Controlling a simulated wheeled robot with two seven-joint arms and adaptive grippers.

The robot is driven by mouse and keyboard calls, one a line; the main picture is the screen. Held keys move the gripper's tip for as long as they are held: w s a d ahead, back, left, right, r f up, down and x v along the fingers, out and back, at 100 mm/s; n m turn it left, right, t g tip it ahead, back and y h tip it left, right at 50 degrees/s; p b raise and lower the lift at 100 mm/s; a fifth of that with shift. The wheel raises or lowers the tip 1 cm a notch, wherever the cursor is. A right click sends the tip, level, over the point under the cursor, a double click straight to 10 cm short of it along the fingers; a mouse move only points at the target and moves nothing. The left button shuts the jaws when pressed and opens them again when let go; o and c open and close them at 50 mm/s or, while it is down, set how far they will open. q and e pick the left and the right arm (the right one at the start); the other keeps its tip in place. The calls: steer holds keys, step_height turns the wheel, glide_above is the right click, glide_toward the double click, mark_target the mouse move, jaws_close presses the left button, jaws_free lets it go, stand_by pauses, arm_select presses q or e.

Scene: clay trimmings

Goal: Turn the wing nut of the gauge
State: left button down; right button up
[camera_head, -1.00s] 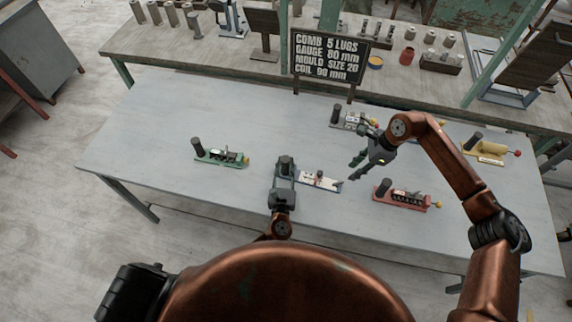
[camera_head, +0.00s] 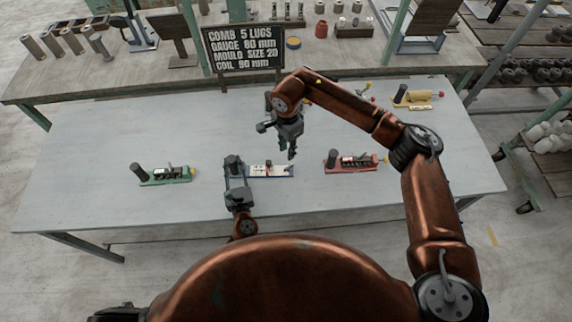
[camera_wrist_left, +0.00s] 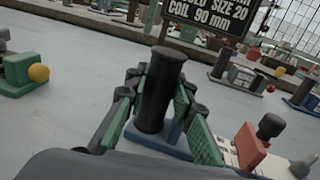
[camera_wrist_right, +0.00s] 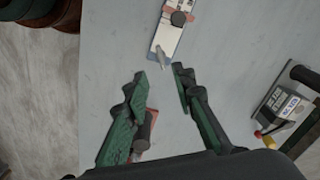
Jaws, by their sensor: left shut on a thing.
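The gauge (camera_head: 272,171) has a blue base and a white printed plate, and lies on the grey table. My left gripper (camera_head: 234,163) is shut around its upright black handle, seen in the left wrist view (camera_wrist_left: 160,90). There a red block (camera_wrist_left: 250,146), a dark knob (camera_wrist_left: 270,126) and a pale end piece (camera_wrist_left: 304,165), perhaps the wing nut, show to the right. My right gripper (camera_head: 291,152) is open and empty, fingers down, above the table near the gauge's right end. In the right wrist view the gauge's pale pointed end (camera_wrist_right: 160,56) is just beyond the open fingertips (camera_wrist_right: 158,72).
A green device (camera_head: 165,175) stands to the left and a red one (camera_head: 354,161) to the right; a yellow one (camera_head: 412,98) is at the back right. A lettered sign (camera_head: 245,51) stands behind. The table's front left is clear.

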mark_target(287, 167)
step_height(287, 167, down, 11)
steer(key=shift+r, duration=0.1)
stand_by(0.3)
jaws_close()
stand_by(0.4)
